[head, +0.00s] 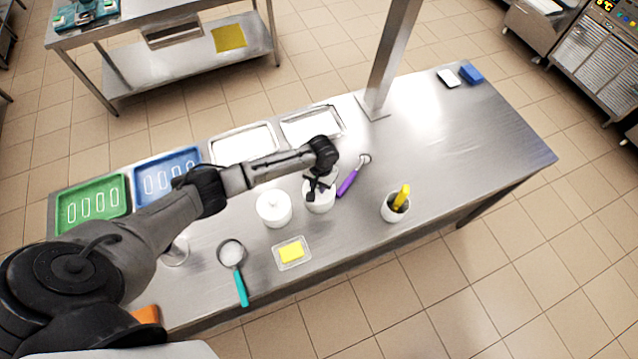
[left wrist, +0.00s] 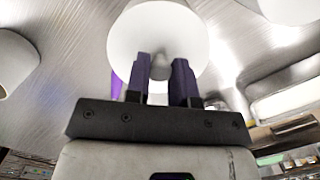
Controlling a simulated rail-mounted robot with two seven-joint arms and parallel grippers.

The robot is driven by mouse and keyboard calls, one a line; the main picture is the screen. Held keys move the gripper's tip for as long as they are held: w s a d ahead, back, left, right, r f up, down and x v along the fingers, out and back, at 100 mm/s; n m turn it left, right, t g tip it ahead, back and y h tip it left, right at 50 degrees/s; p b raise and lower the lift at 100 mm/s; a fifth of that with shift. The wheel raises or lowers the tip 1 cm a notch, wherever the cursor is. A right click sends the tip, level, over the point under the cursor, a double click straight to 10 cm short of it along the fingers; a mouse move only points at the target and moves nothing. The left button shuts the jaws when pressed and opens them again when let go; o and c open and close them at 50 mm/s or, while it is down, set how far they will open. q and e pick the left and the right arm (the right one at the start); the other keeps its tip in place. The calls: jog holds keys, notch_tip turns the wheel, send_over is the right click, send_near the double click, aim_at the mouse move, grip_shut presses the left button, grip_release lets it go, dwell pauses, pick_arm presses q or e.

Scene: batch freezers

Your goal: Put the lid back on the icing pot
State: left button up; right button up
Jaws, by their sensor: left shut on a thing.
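My left gripper (head: 318,187) is over a white pot (head: 320,204) near the middle of the steel table, pointing down. In the left wrist view its purple-tipped fingers (left wrist: 161,82) are shut on the small knob of a round white lid (left wrist: 138,32). The arm and gripper cover much of the pot's top, so I cannot tell whether the lid rests on the rim or is just above it. A second white pot (head: 273,209), with a knobbed lid on, stands just to the left. My right gripper is not in view.
A purple-handled tool (head: 348,183) lies close right of the pot. A white cup (head: 394,208) holds something yellow. A teal-handled sieve (head: 240,283) and a clear tray (head: 304,262) with a yellow block lie in front. Metal trays (head: 244,143) line the back; the right side is mostly clear.

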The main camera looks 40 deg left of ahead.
pick_arm(q)
jog(key=o, duration=1.4)
jog(key=shift+o, duration=0.2)
jog(key=shift+r, duration=0.1)
jog(key=shift+r+p, duration=0.5)
jog(key=shift+p, duration=0.15)
notch_tip(320, 180, up, 4)
jog(key=p, duration=0.4)
jog(key=shift+f, duration=0.1)
jog(key=shift+r+p, duration=0.85)
jog(key=shift+p, duration=0.3)
jog(key=shift+r, duration=0.2)
